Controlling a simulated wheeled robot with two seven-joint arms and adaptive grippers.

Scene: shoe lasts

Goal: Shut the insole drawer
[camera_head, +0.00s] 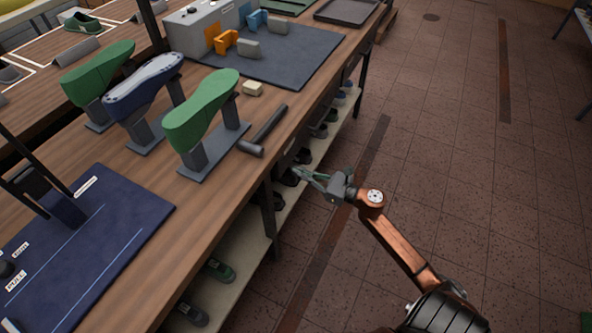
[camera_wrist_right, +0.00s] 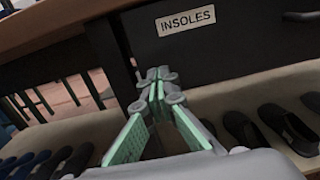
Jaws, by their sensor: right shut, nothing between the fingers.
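The insole drawer (camera_wrist_right: 235,45) shows in the right wrist view as a dark front with a white "INSOLES" label, under the wooden bench top. I cannot tell from these views how far it stands out. My right gripper (camera_wrist_right: 158,76) is shut and empty, its fingertips just below the label in the picture, close to the drawer front. I cannot tell whether they touch it. In the head view the right gripper (camera_head: 299,171) is beside the bench's right edge, below the top. The bench top mostly hides the drawer there. My left gripper is not in view.
The wooden bench (camera_head: 150,215) carries green and blue shoe lasts on stands, a hammer (camera_head: 263,131) and a dark blue mat (camera_head: 100,235). Dark shoes (camera_wrist_right: 285,125) stand on the lower shelf (camera_wrist_right: 215,98).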

